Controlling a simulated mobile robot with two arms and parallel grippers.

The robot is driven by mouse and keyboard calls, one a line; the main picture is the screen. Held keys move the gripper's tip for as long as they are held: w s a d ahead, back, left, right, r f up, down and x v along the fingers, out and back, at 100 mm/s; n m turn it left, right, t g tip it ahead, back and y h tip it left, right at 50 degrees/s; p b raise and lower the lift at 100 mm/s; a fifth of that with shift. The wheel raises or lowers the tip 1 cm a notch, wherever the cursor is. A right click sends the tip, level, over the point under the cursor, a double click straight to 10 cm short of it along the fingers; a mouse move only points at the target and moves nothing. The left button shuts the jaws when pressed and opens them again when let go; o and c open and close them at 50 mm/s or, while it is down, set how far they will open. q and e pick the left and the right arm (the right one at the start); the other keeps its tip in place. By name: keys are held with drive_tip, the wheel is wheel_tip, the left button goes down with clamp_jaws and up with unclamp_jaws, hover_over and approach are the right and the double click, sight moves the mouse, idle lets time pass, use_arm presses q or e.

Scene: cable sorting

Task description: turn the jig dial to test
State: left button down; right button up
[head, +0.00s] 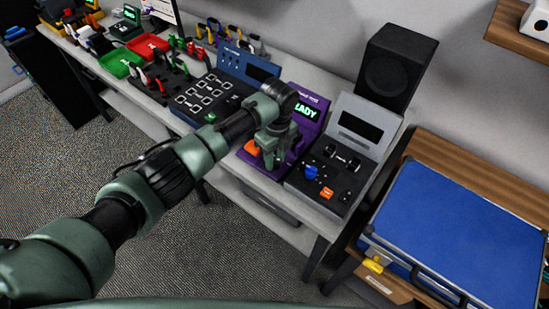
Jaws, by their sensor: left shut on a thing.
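A purple test jig (310,105) stands on the bench with a lit green display (305,113), partly covered by my arm; the letters "ADY" show. An orange part (252,147) shows on its front left. My left gripper (269,160) points down over the jig's front panel and is shut on what appears to be the jig dial. The dial itself is hidden behind the fingers, so its setting cannot be read. My right gripper is out of view.
A grey device (357,116) with a blue knob (311,172) and an orange button (327,192) stands just right of the jig. A black speaker (397,66) is behind it. A blue panel (235,62) and trays crowd the bench leftward.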

use_arm(q)
drive_tip(key=shift+w+d+r, duration=0.15)
drive_tip(key=shift+r, duration=0.05)
drive_tip(key=c, duration=1.4)
unclamp_jaws()
drive_tip(key=shift+c, duration=0.2)
wheel_tip(320, 180, up, 8)
drive_tip(key=shift+w+d+f+b, duration=0.1)
drive_tip(key=shift+d+f+b, duration=0.05)
drive_tip(key=shift+b, duration=0.7)
drive_tip(key=shift+f, duration=0.1)
